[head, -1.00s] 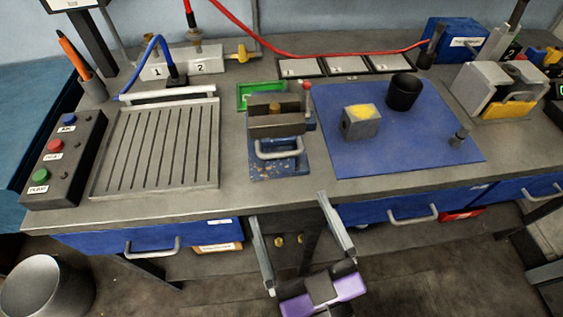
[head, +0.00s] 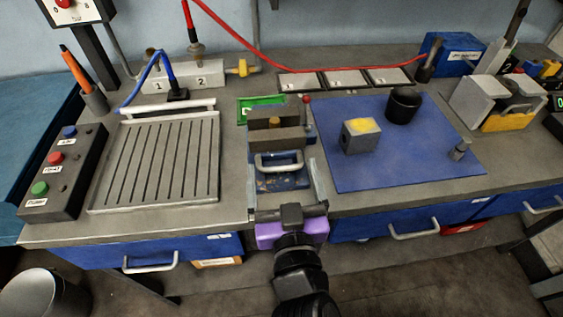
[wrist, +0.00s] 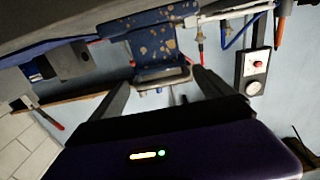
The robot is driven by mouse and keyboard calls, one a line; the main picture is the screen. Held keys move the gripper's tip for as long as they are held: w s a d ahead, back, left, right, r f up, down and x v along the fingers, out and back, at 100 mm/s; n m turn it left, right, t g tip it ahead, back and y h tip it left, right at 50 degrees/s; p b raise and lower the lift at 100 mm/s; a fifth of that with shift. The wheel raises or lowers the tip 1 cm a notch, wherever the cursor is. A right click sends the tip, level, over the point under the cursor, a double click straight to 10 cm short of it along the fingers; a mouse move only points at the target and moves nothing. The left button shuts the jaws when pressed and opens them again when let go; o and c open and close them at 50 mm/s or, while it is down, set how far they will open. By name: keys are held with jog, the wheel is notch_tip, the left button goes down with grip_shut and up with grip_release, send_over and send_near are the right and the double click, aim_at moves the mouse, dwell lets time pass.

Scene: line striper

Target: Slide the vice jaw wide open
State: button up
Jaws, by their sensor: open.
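The vice (head: 279,184) stands on the bench, with a worn blue base and grey jaws. Its front jaw (head: 277,140) carries a pale U-shaped handle (head: 279,167) facing me. The rear jaw (head: 266,113) is close behind it, with a small brown piece showing between them. My gripper (head: 282,172) is open and empty at the bench's front edge, one finger on each side of the vice's front. In the wrist view the blue speckled vice (wrist: 150,42) and its handle (wrist: 165,78) lie ahead between the open fingers. I cannot tell whether the fingers touch anything.
A slotted plate (head: 155,165) lies left of the vice. A blue mat (head: 400,165) on the right holds a grey block (head: 361,139) and a black cup (head: 403,106). A green tray (head: 250,107) sits behind the vice. Drawer handles (head: 150,265) protrude below the bench edge.

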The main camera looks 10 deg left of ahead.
jog(key=shift+x, duration=0.8)
